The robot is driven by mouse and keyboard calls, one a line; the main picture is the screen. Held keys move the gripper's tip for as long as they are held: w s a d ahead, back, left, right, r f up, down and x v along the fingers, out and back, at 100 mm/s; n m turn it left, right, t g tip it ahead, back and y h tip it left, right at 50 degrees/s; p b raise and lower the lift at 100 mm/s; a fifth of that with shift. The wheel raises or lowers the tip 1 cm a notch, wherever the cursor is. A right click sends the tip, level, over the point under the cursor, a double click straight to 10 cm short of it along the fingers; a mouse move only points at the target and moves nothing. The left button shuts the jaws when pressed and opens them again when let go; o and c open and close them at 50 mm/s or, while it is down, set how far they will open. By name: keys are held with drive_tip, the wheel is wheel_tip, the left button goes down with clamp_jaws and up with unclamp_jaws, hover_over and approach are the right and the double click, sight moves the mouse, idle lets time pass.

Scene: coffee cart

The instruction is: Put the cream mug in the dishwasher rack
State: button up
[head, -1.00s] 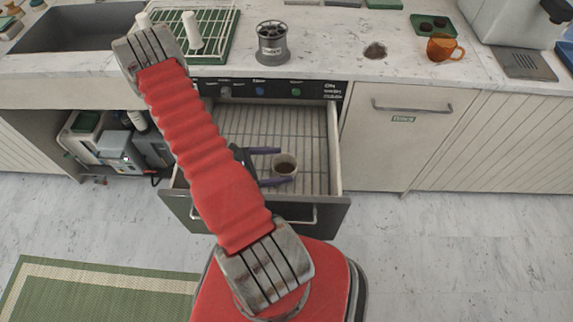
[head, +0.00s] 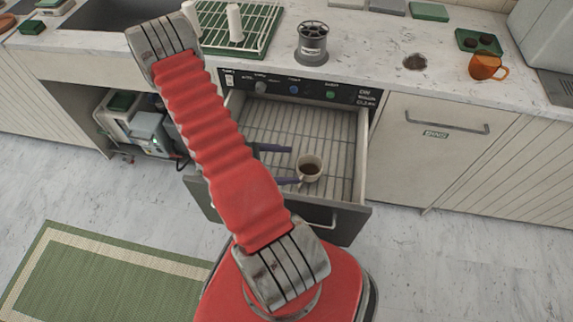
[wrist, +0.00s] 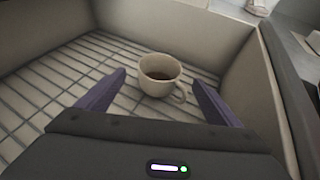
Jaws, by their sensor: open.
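The cream mug (head: 309,170) stands upright on the wire rack (head: 274,128) in the pulled-out dishwasher drawer. It has dark brown contents inside. In the wrist view the mug (wrist: 160,75) stands a little ahead of my gripper (wrist: 162,82), its handle toward the lower right. My gripper (head: 283,165) is open, its purple fingers apart with nothing clasped between them. In the head view the fingers reach in from the left, beside the mug. My red arm hides part of the drawer's left side.
The drawer walls (wrist: 235,48) rise around the rack. On the counter above are a drying rack (head: 262,40), a grey canister (head: 312,45) and an orange mug (head: 487,67). The rack's wires are bare behind the mug.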

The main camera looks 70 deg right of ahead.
idle(0.4)
drive_tip(key=w+a+r+m+t+y, duration=0.1)
drive_tip(key=w+a+r+m+t, duration=0.2)
drive_tip(key=w+a+r, duration=0.5)
drive_tip(key=w+a+r+m+t+y, duration=0.2)
drive_tip(key=w+a+r+t, duration=0.15)
drive_tip(key=r, duration=0.75)
drive_tip(key=w+a+r+m+t+y, duration=0.1)
drive_tip(key=a+r+t+y, duration=0.1)
drive_tip(key=a+r+t, duration=0.3)
drive_tip(key=w+a+r+m+t+y, duration=0.1)
drive_tip(key=a+r+t, duration=0.4)
drive_tip(key=a+r, duration=0.8)
drive_tip(key=a+y, duration=0.1)
drive_tip(key=a, duration=0.4)
drive_tip(key=shift+a+r+y, duration=0.3)
drive_tip(key=shift+a+y, duration=0.05)
drive_tip(key=shift+y, duration=0.05)
